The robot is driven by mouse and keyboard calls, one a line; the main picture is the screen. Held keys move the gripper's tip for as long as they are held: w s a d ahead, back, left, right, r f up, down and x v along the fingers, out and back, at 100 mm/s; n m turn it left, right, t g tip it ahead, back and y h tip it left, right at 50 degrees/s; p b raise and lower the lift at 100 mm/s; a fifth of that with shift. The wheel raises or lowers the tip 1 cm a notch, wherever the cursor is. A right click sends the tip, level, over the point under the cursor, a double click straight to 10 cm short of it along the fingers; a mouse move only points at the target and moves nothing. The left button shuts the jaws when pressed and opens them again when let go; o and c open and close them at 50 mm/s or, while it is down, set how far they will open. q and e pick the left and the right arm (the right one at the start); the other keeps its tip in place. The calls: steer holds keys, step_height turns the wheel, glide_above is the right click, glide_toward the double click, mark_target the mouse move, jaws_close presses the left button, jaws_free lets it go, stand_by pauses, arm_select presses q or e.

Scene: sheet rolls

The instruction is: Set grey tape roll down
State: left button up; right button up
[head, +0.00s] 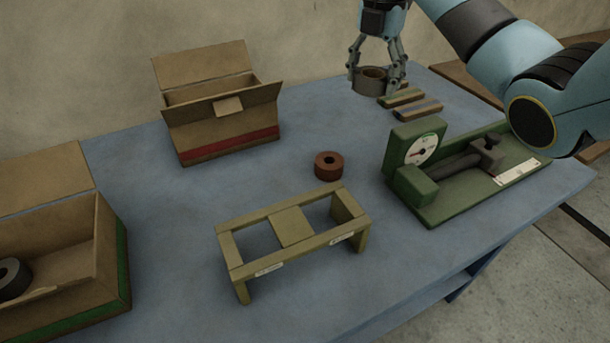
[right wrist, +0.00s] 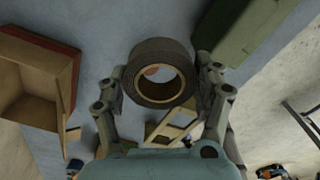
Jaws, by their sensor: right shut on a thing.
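The grey tape roll (head: 369,82) is held in my right gripper (head: 378,78), near the back right of the blue table in the head view. The fingers clasp it from opposite sides, and it seems to hang above the table with its hole facing up. In the right wrist view the roll (right wrist: 142,86) is a dark grey ring with a light brown core, between the two fingers (right wrist: 160,88). My left gripper is not in view.
Striped bars (head: 410,102) lie close beside the held roll. A green gauge device (head: 440,200), a brown roll (head: 328,166) and a wooden frame (head: 292,226) stand nearer. A red-striped box (head: 225,135) and a green-striped box (head: 112,265) holding a dark roll (head: 13,278) are left.

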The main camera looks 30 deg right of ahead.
steer(key=shift+d, duration=0.45)
step_height(320, 180, down, 3)
steer(key=shift+f+b, duration=0.1)
steer(key=shift+b, duration=0.75)
glide_above(362, 157)
step_height(362, 157, down, 10)
steer(key=shift+r, duration=0.1)
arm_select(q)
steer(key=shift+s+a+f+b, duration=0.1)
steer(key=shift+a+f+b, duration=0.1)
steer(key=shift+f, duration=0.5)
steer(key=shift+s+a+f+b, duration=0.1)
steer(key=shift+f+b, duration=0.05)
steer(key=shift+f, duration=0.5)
arm_select(e)
steer(key=shift+f, duration=2.35)
steer(key=shift+f, duration=0.1)
steer(key=o, duration=1.2)
